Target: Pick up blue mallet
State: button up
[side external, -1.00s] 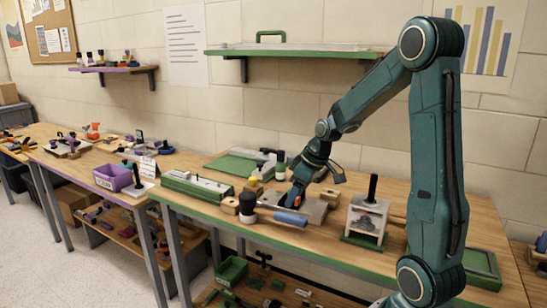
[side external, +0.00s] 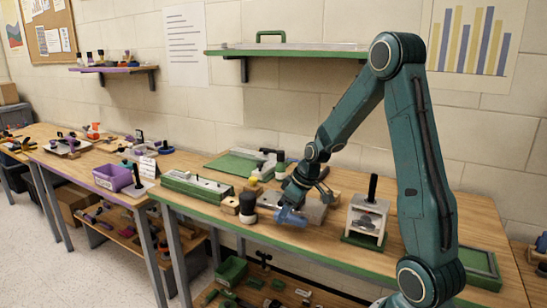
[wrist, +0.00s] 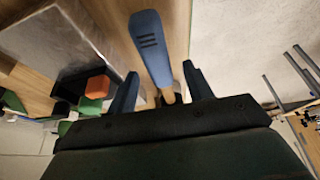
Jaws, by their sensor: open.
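The blue mallet (wrist: 150,45) lies by the front edge of the workbench. In the wrist view its long blue part with dark slots points away from me, and a short pale wooden part shows at its near end. My gripper (wrist: 160,84) is open, its two blue fingers on either side of the mallet's line, with no grip on it. In the side external view my gripper (side external: 291,206) is low over the mallet and partly hides it. I cannot tell there whether they touch. The rest of the mallet is hidden by my gripper in the wrist view.
A grey metal plate (wrist: 65,45) lies beside the mallet, with an orange block (wrist: 98,87) near it. In the side external view, a black-topped item (side external: 247,204) stands left of my gripper and a white-framed fixture (side external: 367,215) stands right. The bench's green front edge (side external: 330,258) is close.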

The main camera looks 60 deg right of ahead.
jog(key=shift+x, duration=2)
jog(key=shift+s, duration=0.1)
jog(key=shift+c, duration=0.4)
grip_shut()
